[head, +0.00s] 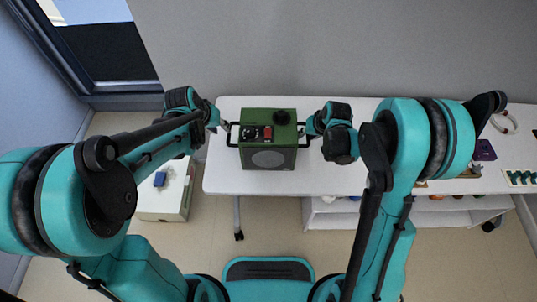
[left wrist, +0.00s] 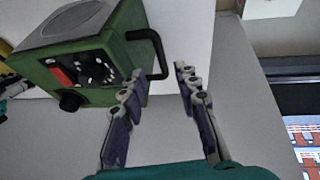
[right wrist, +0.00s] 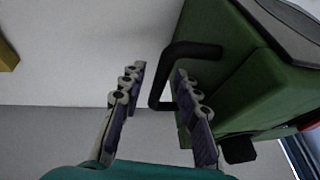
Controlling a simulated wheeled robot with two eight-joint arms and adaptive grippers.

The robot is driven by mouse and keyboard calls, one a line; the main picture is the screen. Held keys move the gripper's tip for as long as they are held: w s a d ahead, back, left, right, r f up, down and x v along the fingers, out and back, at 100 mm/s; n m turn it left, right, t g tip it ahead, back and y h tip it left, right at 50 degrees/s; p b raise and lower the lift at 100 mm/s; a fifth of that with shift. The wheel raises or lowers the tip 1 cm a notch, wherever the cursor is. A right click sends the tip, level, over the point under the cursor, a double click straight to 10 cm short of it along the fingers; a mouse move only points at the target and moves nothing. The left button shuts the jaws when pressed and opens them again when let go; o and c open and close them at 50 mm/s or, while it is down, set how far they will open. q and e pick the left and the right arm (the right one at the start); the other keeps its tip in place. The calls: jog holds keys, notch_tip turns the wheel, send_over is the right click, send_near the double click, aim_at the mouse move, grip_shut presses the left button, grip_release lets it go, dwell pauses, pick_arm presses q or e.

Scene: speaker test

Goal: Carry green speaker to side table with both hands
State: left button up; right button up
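The green speaker (head: 268,140) stands on the long white table, with a black handle on each side, a round grey front and a red part on top. It also shows in the left wrist view (left wrist: 100,55) and the right wrist view (right wrist: 225,65). My left gripper (left wrist: 158,72) is open at the left handle (left wrist: 155,45), whose bar reaches between the fingertips. My right gripper (right wrist: 160,72) is open, with the right handle (right wrist: 158,85) between its fingers. Contact with the handles is unclear. A low white table (head: 160,207), probably the side table, stands at the left.
A small blue object (head: 160,179) lies on the low white table. The long white table (head: 225,180) holds a purple box (head: 484,150) and other small items at its right end. A shelf with items is below it. A wall stands behind.

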jog(key=shift+r, duration=0.1)
pick_arm(q)
jog(key=shift+v, duration=1.1)
pick_arm(e)
jog(key=v, duration=1.1)
jog(key=shift+s+r, duration=0.15)
jog(key=shift+r, duration=0.2)
